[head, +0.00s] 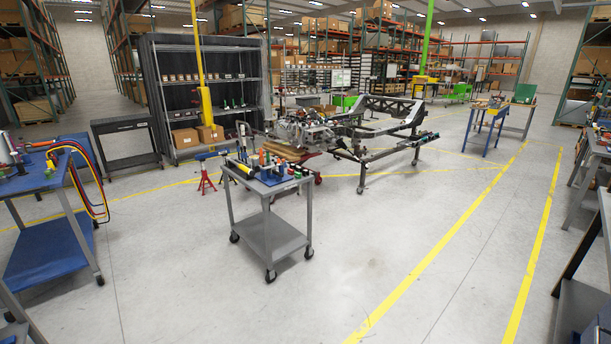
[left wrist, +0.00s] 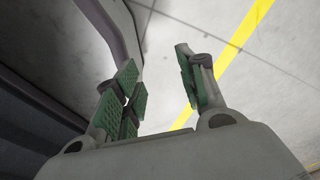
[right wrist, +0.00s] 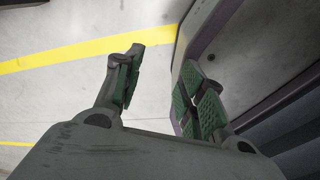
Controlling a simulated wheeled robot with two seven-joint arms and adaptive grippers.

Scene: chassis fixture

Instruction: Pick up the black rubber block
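I cannot make out the black rubber block for certain in any view. My left gripper (left wrist: 158,78) is open and empty over bare floor in the left wrist view. My right gripper (right wrist: 160,76) is open and empty over bare floor in the right wrist view. Both have green pads on their fingers. Neither gripper shows in the head view.
A blue table (head: 42,181) with hoses stands at the left. A vehicle chassis (head: 385,140) on stands is behind the cart. A dark shelf unit (head: 200,90) and a low black cart (head: 125,125) stand further back. The floor (head: 400,225) right of the cart is clear, with yellow lines.

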